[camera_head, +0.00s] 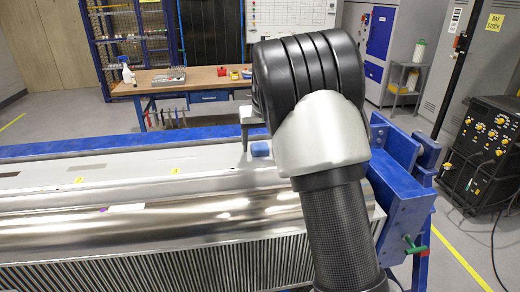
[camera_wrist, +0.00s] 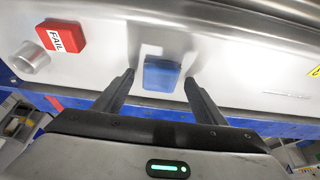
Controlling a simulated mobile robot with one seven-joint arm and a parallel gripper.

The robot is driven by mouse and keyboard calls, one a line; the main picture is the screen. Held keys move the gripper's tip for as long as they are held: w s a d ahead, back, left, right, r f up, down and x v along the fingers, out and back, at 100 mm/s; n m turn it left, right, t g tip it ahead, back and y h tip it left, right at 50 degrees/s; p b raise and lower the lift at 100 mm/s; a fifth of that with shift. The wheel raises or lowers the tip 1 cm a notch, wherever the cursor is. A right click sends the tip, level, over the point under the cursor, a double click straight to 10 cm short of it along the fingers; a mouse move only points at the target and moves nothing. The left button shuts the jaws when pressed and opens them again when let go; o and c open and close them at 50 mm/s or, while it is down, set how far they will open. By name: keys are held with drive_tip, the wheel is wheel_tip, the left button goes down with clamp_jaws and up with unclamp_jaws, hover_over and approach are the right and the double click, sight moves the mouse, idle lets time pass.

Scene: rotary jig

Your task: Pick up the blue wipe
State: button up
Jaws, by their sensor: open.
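The blue wipe (camera_wrist: 162,74) is a small blue block-like pad on the shiny metal surface. In the wrist view it lies between and just beyond the two fingertips of my gripper (camera_wrist: 159,78). The gripper is open, with a finger on each side and nothing held. In the head view the wipe (camera_head: 260,149) shows just left of my arm. A dark part of my gripper (camera_head: 247,122) shows above and left of it there, and the rest is hidden behind my arm.
A red block marked FAIL (camera_wrist: 62,36) and a metal cylinder (camera_wrist: 30,57) stand left of the wipe in the wrist view. A blue jig end frame (camera_head: 402,190) stands right of my arm. A wooden workbench (camera_head: 150,84) is behind.

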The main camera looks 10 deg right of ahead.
sight(260, 147)
drive_tip(key=c, duration=1.1)
wheel_tip(260, 147, up, 10)
drive_tip(key=shift+r, duration=0.1)
drive_tip(key=o, duration=0.3)
drive_tip(key=shift+c, duration=1.2)
drive_tip(key=shift+s, duration=0.1)
